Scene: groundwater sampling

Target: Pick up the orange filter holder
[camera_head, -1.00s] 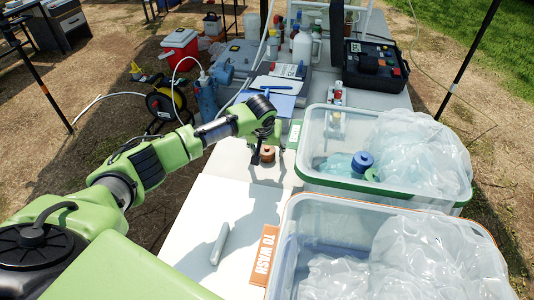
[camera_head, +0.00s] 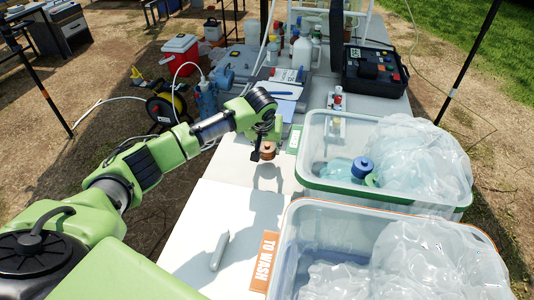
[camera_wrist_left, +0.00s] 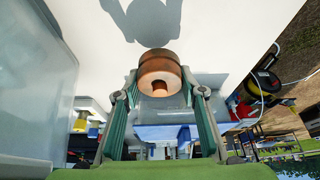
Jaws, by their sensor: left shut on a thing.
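The orange filter holder (camera_head: 268,150) is a small copper-orange round piece held just above the white table (camera_head: 222,205). In the left wrist view the filter holder (camera_wrist_left: 160,66) sits between the fingertips, with its shadow apart from it on the white surface. My left gripper (camera_head: 265,148) is shut on it, and its fingers also show in the left wrist view (camera_wrist_left: 161,94). Part of the holder is hidden behind a dark finger in the head view. My right gripper is not in view.
A clear bin with a green rim (camera_head: 398,188) stands right of the gripper. An orange-rimmed bin (camera_head: 300,215) with a "TO WASH" label (camera_head: 264,262) is nearer. A grey-white cylinder (camera_head: 219,250) lies on the front table. A clipboard (camera_head: 282,91) and bottles are behind.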

